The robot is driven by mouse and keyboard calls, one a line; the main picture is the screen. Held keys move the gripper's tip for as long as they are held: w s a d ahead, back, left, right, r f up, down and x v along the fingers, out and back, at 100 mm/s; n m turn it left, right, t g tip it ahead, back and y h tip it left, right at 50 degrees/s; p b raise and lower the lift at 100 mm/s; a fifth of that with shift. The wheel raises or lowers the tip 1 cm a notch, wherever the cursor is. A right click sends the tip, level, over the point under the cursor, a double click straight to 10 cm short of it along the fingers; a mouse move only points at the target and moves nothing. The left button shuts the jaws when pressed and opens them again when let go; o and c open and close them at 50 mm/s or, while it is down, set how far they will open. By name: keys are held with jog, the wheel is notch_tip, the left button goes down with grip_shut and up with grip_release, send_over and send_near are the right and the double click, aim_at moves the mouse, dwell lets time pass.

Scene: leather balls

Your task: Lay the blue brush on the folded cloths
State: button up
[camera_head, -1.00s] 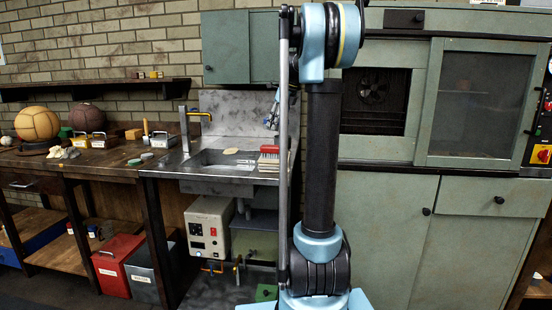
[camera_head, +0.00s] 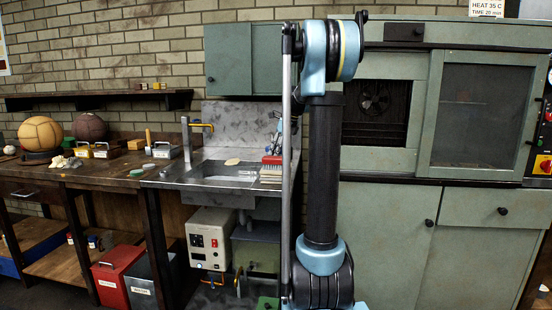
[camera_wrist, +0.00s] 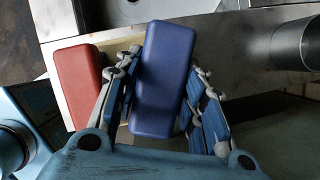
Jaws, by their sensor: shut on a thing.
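The blue brush (camera_wrist: 163,80) sits between the fingers of my gripper (camera_wrist: 160,110) in the wrist view, its smooth blue back facing the camera. The gripper is shut on it. A pale stack that looks like the folded cloths (camera_head: 271,176) lies at the right end of the sink bench; its light surface also shows in the wrist view (camera_wrist: 118,46), partly under the blue brush. I cannot tell whether the brush touches it. In the head view my arm hides part of this area.
The metal sink (camera_head: 218,172) with its tap (camera_head: 187,135) is left of the stack. A pale oval item (camera_head: 233,162) lies by the basin. The wooden bench (camera_head: 112,176) holds balls and small tins. Green cabinets (camera_head: 385,230) stand at the right.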

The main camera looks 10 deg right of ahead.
jog(key=shift+f, duration=1.15)
jog(key=shift+f, duration=0.1)
jog(key=o, duration=0.6)
jog(key=shift+o, duration=0.2)
jog(key=v, duration=1.2)
jog(key=s+a+f+n+h, duration=0.1)
jog(key=s+f+n, duration=0.3)
jog(key=s, duration=0.4)
jog(key=s+a+f+n, duration=0.2)
jog(key=s+f+n, duration=0.25)
jog(key=s, duration=0.35)
jog(key=s+a+f+n+h, duration=0.1)
jog(key=s+f+n, duration=0.2)
jog(key=s+n, duration=0.35)
jog(key=s+f+n+h, duration=0.1)
jog(key=s+f+n, duration=1)
jog(key=s+f, duration=0.7)
jog(key=shift+s+a+f+g, duration=0.2)
jog(key=shift+s+f+g, duration=0.05)
jog(key=shift+s+g, duration=0.1)
